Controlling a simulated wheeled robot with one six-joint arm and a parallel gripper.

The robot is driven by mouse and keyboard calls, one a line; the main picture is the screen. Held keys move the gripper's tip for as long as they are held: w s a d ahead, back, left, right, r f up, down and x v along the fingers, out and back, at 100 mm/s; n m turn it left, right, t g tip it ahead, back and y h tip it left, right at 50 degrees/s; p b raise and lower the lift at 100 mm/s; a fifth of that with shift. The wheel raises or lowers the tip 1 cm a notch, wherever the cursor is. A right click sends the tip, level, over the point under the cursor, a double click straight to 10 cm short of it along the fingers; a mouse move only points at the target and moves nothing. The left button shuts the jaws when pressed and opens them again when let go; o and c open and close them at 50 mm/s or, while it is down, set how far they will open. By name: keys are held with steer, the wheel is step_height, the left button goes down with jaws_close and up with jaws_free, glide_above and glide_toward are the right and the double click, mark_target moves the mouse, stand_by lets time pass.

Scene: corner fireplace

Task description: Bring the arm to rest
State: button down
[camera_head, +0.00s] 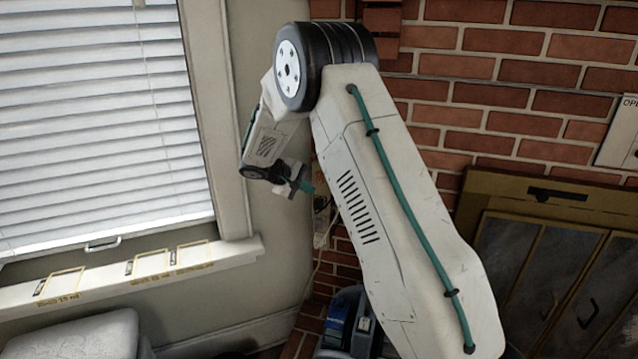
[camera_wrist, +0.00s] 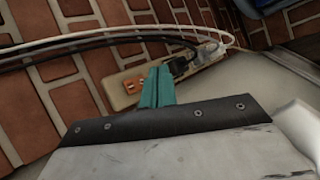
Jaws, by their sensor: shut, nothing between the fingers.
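My arm rises from the lower right of the head view, bends at a black joint near the top, and its forearm hangs down toward the corner by the window. My gripper (camera_head: 303,187) is at the end of it, small in the head view, with teal fingers. In the wrist view my gripper (camera_wrist: 157,86) shows its teal fingers together, shut and empty. I cannot tell whether the fingers touch the plate.
A window with white blinds (camera_head: 95,120) and a sill (camera_head: 130,275) is on the left. The brick wall (camera_head: 500,90) and a fireplace with a brass surround and glass doors (camera_head: 545,270) are on the right. A blue and grey object (camera_head: 350,318) stands low behind my arm. White and black cables (camera_wrist: 100,45) cross the wrist view.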

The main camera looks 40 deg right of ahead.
steer(key=shift+s+a, duration=0.15)
stand_by(0.5)
steer(key=s+a+r+m+y, duration=0.1)
steer(key=s+a+r+y, duration=0.2)
steer(key=s, duration=1.2)
steer(key=s+a+r+t+y, duration=0.1)
steer(key=s+a+r+y, duration=0.2)
steer(key=s+a+r, duration=0.5)
steer(key=s+a+r+m+y, duration=0.1)
steer(key=s+a+r+y, duration=0.3)
steer(key=s, duration=1.7)
steer(key=a+r, duration=0.1)
steer(key=a, duration=0.3)
steer(key=shift+s+a+r+m, duration=0.3)
steer(key=shift+s+a+r, duration=0.05)
steer(key=shift+s+r, duration=0.05)
